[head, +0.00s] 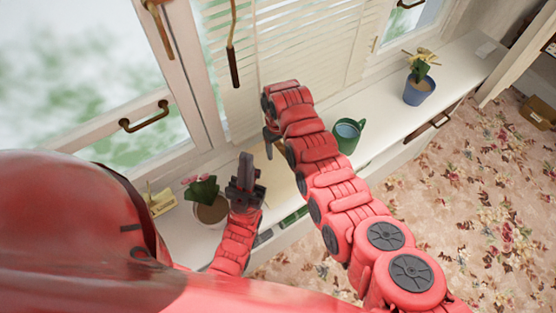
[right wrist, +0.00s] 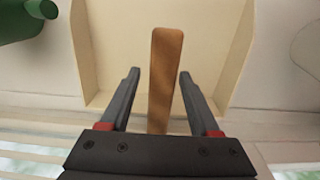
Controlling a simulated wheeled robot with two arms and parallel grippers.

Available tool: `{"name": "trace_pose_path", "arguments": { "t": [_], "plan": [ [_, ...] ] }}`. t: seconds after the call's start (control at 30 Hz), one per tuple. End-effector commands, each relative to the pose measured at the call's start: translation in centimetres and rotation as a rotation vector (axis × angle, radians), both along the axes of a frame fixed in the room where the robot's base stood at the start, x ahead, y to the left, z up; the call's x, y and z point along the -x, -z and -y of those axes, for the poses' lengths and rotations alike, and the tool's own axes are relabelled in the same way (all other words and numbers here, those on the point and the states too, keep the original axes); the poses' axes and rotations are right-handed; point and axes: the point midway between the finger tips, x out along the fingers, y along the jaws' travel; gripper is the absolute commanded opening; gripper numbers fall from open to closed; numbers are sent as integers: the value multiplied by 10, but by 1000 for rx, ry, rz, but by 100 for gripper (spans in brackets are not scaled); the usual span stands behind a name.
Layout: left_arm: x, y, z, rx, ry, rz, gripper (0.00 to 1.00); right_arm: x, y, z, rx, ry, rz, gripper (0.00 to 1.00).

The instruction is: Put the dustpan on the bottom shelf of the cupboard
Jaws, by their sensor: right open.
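A cream dustpan (right wrist: 195,35) with a wooden handle (right wrist: 165,75) fills the middle of the right wrist view. In the head view a tan part of the dustpan (head: 283,190) shows on the white sill, mostly hidden by my right arm. My right gripper (right wrist: 159,76) is open, with one finger on each side of the handle; the handle appears loose between them. It shows small in the head view (head: 271,143). My left gripper (head: 245,178) is over the sill left of the dustpan; its finger gap is unclear. I cannot make out the cupboard's bottom shelf.
A green watering can (head: 347,136) stands right of my right arm. A blue pot with a plant (head: 418,91) is farther right. A pot with pink flowers (head: 208,207) stands close beside my left gripper. The window and blinds (head: 290,50) rise behind the sill. The floral carpet (head: 480,190) is mostly clear.

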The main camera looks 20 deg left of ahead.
Motion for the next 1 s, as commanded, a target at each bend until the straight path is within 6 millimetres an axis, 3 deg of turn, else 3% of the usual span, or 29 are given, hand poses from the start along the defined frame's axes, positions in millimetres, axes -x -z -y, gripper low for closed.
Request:
{"name": "trace_pose_path", "arguments": {
  "t": [0.17, 0.5, 1.0],
  "plan": [
    [0, -1, 0, 0, 0, 0, 0, -1, -1, 0, -2, 0, 1, 61],
    [0, -1, 0, 0, 0, 0, 0, -1, -1, 0, -2, 0, 1, 0],
    [0, -1, 0, 0, 0, 0, 0, -1, -1, -1, -2, 0, 3, 0]
  ]
}}
